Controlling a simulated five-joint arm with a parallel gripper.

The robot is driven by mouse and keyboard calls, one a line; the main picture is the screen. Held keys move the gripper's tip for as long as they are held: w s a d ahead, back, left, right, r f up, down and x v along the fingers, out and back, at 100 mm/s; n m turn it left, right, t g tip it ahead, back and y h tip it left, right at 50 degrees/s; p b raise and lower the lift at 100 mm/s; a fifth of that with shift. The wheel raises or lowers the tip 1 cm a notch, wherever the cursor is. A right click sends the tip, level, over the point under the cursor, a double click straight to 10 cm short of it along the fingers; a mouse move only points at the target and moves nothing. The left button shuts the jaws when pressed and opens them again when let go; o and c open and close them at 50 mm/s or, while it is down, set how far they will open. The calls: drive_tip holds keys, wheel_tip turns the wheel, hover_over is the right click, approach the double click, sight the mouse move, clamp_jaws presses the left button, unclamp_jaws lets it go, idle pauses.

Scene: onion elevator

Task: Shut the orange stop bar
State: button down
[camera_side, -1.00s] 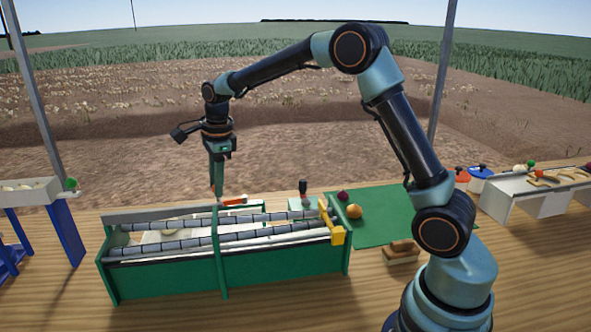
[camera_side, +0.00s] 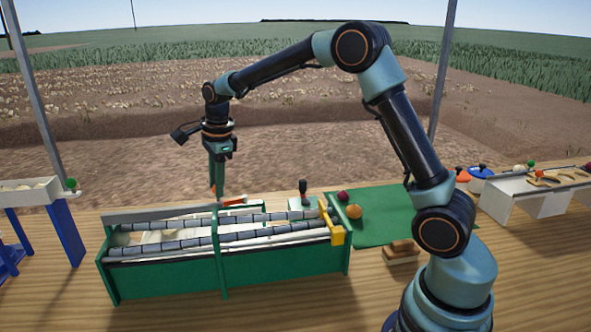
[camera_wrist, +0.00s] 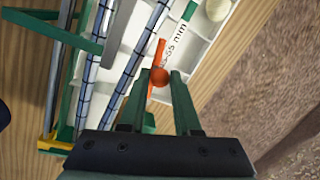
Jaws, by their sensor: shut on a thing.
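The orange stop bar (camera_side: 233,201) lies at the back edge of the green-framed grader (camera_side: 180,283), left of its middle. In the wrist view the stop bar (camera_wrist: 161,50) runs over a white tray, with a round orange knob (camera_wrist: 159,76) on it. My gripper (camera_side: 216,193) points straight down at the bar's left end. In the wrist view my gripper (camera_wrist: 163,78) has its two green fingers closed around the knob. The fingers hide part of the bar.
Grey segmented rollers (camera_side: 270,232) run along the grader, with a yellow block (camera_side: 337,235) at the right end. A dark-topped lever (camera_side: 303,187) stands behind it. A green mat (camera_side: 378,230) bears an orange ball (camera_side: 354,211) and a dark red ball (camera_side: 343,196).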

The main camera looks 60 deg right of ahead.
drive_tip(key=s+n, duration=0.1)
drive_tip(key=n, duration=0.1)
drive_tip(key=s+n, duration=0.1)
drive_tip(key=n, duration=0.1)
drive_tip(key=shift+s+a, duration=0.2)
drive_tip(key=shift+a, duration=0.2)
drive_tip(key=shift+s+d+n, duration=0.1)
drive_tip(key=shift+s+n, duration=0.4)
drive_tip(key=shift+n, duration=0.5)
drive_tip(key=shift+s+d+n, duration=0.1)
drive_tip(key=shift+s+n, duration=0.4)
drive_tip(key=shift+n, duration=0.5)
drive_tip(key=c, duration=0.6)
unclamp_jaws()
drive_tip(key=shift+a, duration=0.1)
drive_tip(key=shift+c, duration=0.2)
drive_tip(key=shift+r, duration=0.1)
wheel_tip(320, 180, up, 12)
drive_tip(key=s, duration=0.2)
drive_tip(key=shift+s, duration=0.1)
